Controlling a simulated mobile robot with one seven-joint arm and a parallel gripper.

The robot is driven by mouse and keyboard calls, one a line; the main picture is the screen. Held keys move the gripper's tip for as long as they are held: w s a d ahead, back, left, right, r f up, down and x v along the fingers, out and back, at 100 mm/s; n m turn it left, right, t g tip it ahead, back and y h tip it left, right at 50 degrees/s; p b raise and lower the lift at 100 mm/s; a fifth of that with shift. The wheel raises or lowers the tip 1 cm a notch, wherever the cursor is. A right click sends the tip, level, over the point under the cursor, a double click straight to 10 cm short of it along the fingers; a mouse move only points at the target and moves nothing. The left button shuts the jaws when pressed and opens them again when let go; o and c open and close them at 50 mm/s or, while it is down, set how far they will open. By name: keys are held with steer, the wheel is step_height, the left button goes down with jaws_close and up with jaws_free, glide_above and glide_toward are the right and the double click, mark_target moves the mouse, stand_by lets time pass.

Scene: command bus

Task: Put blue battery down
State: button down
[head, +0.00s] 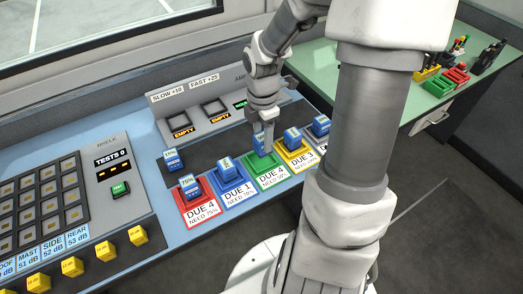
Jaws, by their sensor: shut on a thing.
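My gripper (264,127) points down over the green tray (274,177), labelled "DUE 4 NEED 50%". It is shut on a blue battery (259,145), which is upright in or just above that tray; whether it touches the bottom I cannot tell. Similar blue batteries stand in the red tray (196,212), the blue tray (236,194), the yellow tray (299,161) and the grey tray at the right. Another blue battery (173,161), marked 15%, stands on the dark strip behind the red tray.
A grey charger panel (205,118) behind has slots marked "SLOW +10" and "FAST +25", with two "EMPTY" displays. A console (115,165) reading "TESTS 0" and a keypad (38,208) are at left. A green table (400,100) with coloured bins is at right. My arm hides part of the right side.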

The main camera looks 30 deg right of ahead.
mark_target(262, 147)
steer(key=shift+w+a+f, duration=0.1)
steer(key=shift+w+f, duration=0.1)
steer(key=shift+f+b, duration=0.85)
steer(key=shift+f, duration=1)
steer(key=shift+f, duration=0.2)
steer(key=shift+c, duration=1.7)
jaws_free()
steer(key=shift+r, duration=0.1)
step_height(262, 147, up, 12)
steer(key=p, duration=0.4)
steer(key=shift+r, duration=0.15)
